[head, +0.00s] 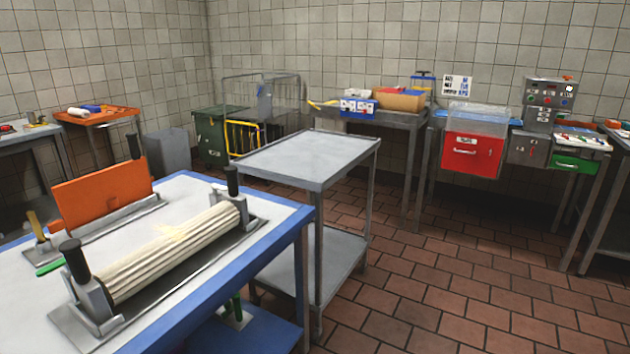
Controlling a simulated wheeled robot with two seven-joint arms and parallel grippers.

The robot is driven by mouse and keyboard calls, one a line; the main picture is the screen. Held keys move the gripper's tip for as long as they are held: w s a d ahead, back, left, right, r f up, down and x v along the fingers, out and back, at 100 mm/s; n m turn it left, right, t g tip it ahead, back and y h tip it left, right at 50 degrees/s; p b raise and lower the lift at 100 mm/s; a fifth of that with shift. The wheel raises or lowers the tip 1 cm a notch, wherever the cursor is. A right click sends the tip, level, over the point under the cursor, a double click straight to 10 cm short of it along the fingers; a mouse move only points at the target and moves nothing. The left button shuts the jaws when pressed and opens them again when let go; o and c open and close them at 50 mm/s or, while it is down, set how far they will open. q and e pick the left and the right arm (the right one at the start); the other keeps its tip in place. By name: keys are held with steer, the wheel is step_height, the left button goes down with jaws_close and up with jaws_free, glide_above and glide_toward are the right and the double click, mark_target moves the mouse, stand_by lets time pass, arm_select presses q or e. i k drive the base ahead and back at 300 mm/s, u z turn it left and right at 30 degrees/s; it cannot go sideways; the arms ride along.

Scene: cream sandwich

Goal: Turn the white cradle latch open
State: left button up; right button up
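A cream-white ribbed roller (172,252) lies in a grey metal cradle (222,262) on the blue-edged table at the lower left. An upright black handle (74,261) stands at the cradle's near left end, and another black handle (232,181) stands at its far right end. Both look roughly vertical. I cannot tell which of these parts is the latch, or whether it is open. Neither of my grippers is in view.
Behind the roller, an orange panel (102,195) stands in a second grey cradle, with a yellow handle (36,225) and a green one (49,267) beside it. A grey cart (307,157) stands close to the right. Brick-tiled floor (450,290) is clear further right.

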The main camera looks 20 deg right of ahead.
mark_target(215, 187)
steer(key=z, duration=1.8)
steer(key=i, duration=1.45)
steer(key=u, duration=3.05)
